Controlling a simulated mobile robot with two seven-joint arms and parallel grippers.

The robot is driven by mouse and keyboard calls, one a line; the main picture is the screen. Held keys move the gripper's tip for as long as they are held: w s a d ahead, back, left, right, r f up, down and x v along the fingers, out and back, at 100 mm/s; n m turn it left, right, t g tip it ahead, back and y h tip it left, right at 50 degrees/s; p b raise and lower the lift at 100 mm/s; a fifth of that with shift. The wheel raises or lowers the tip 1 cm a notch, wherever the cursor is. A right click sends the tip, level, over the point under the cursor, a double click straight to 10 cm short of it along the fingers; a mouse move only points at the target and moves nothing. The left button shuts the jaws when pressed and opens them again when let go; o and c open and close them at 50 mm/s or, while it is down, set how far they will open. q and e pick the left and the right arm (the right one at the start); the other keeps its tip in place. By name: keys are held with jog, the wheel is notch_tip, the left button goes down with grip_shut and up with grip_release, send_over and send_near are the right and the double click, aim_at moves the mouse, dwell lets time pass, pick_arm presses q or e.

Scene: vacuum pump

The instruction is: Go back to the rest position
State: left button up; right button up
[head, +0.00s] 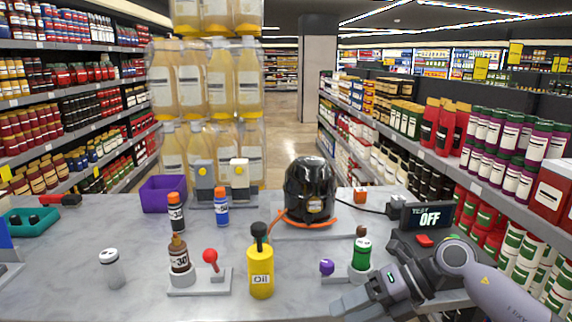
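My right arm comes in from the lower right, and its gripper (352,303) is low over the front right of the grey table (130,290). I cannot make out the gap between its fingers, and no object shows in them. It is in front of the green-topped container (361,254) on its small plate. My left gripper is not in view. The black vacuum pump (310,190) stands upright on a grey base at the back middle, with an orange hose around its lower part. A display (428,217) reading "TEST OFF" stands right of it, above a red button (424,241).
A yellow oil can (260,270), a brown bottle (179,255), a red-knobbed lever (211,258) and a white-capped jar (111,268) stand at the front. A teal tray (28,222) is left.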

jog(key=s+a+r+m+t+y, duration=0.1)
jog(key=s+a+m+t+y, duration=0.1)
jog(key=s+a+m+y, duration=0.3)
jog(key=s+d+f+m+t+h, duration=0.2)
jog(key=d+f+m+t+h, duration=0.3)
jog(key=m, duration=0.4)
jog(key=s+d+f+m+t+h+p, duration=0.1)
jog(key=s+d+f+m+t+h, duration=0.15)
jog(key=f+m, duration=0.55)
jog(key=s+d+f+m+t+h, duration=0.2)
jog(key=d+f+m+t+h, duration=0.25)
jog(key=m, duration=0.65)
jog(key=s+d+f+m+g+h, duration=0.1)
jog(key=s+f+m+g, duration=0.2)
jog(key=s+f, duration=0.3)
jog(key=s, duration=0.2)
jog(key=shift+s+d+g+h, duration=0.3)
jog(key=shift+g+h, duration=0.1)
